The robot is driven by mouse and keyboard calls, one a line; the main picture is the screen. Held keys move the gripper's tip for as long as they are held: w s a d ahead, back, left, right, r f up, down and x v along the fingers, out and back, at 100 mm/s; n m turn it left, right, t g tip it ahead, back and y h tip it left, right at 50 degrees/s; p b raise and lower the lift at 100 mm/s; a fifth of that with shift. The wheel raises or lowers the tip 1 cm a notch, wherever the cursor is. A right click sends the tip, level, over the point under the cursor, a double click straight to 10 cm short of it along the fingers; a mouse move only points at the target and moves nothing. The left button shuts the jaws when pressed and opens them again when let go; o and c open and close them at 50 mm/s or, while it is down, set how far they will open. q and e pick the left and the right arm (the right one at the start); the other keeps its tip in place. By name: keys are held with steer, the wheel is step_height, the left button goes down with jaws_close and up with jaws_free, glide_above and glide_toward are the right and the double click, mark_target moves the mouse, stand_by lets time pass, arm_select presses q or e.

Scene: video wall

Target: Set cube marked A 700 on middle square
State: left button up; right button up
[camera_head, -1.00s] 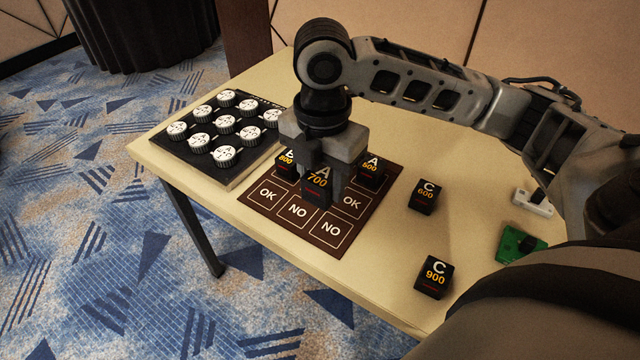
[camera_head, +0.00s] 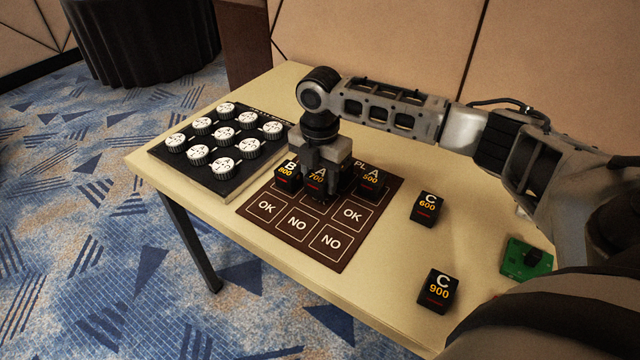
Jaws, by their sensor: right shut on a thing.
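The black cube marked A 700 (camera_head: 316,182) is between the fingers of my right gripper (camera_head: 322,180), which is shut on it. It is over the brown mat (camera_head: 297,247), between the cube marked B 800 (camera_head: 288,174) and a cube marked A, apparently 500 (camera_head: 369,183). Those two cubes rest on the mat. The mat has outlined squares, some lettered OK or NO; an unlettered square shows partly just in front of A 700. I cannot tell whether A 700 touches the mat. The gripper hides the mat behind it. My left gripper is not in view.
A black board (camera_head: 232,184) with several white round knobs lies left of the mat. Cubes marked C 600 (camera_head: 426,208) and C 900 (camera_head: 437,291) stand to the right. A green part (camera_head: 527,258) lies near my right arm. The table (camera_head: 389,270) is bare between these.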

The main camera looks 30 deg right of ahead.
mark_target(320, 175)
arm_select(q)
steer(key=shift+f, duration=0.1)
arm_select(e)
steer(key=shift+f, duration=1.05)
steer(key=o, duration=1)
steer(key=shift+f, duration=0.15)
arm_select(q)
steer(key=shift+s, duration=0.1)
steer(key=shift+p, duration=0.5)
arm_select(e)
step_height(320, 175, up, 12)
steer(key=shift+r, duration=0.15)
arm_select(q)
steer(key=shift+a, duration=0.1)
arm_select(e)
steer(key=shift+s, duration=0.15)
